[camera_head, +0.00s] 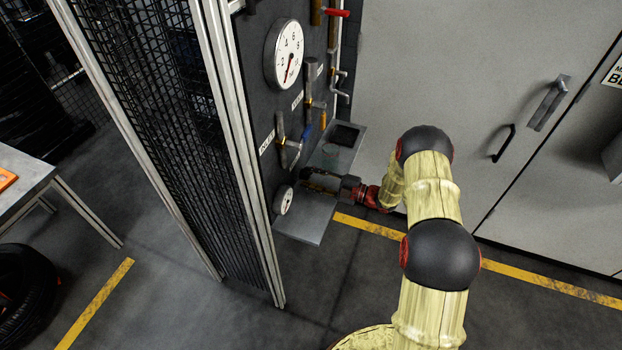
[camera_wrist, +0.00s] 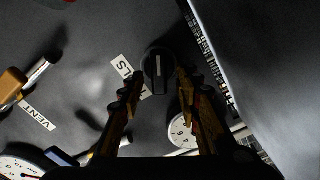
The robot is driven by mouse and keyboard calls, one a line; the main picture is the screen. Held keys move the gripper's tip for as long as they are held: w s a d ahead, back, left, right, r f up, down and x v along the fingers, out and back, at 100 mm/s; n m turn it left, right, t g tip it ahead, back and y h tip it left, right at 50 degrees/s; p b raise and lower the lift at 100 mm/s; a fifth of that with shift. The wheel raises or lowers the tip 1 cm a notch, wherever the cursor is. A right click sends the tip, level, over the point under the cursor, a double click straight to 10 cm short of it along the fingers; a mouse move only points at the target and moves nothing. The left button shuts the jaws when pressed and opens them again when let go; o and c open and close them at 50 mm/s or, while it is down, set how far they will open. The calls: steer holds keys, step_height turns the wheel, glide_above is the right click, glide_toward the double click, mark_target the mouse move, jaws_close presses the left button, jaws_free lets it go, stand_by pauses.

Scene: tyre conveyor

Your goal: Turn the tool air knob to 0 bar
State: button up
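A round black knob (camera_wrist: 157,64) with a white pointer line sits on the dark panel, near the middle of the wrist view. A white label (camera_wrist: 125,68) ending in "LS" is beside it, partly covered. My gripper (camera_wrist: 160,77) is open, with one finger on each side of the knob. I cannot tell whether the fingers touch it. A small round gauge (camera_wrist: 181,133) shows partly behind the right finger. In the head view my gripper (camera_head: 318,181) is close to the panel and the knob is hidden. The small gauge (camera_head: 283,200) is below it there; its reading is too small to tell.
A large gauge (camera_head: 287,54) is higher on the panel, its red needle near the low end. Several levers (camera_head: 281,139) are between. Grey shelves (camera_head: 307,219) jut out by my gripper. A mesh fence (camera_head: 170,120) stands left, a grey cabinet (camera_head: 430,70) behind.

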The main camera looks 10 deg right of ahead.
steer(key=shift+c, duration=1.2)
jaws_close()
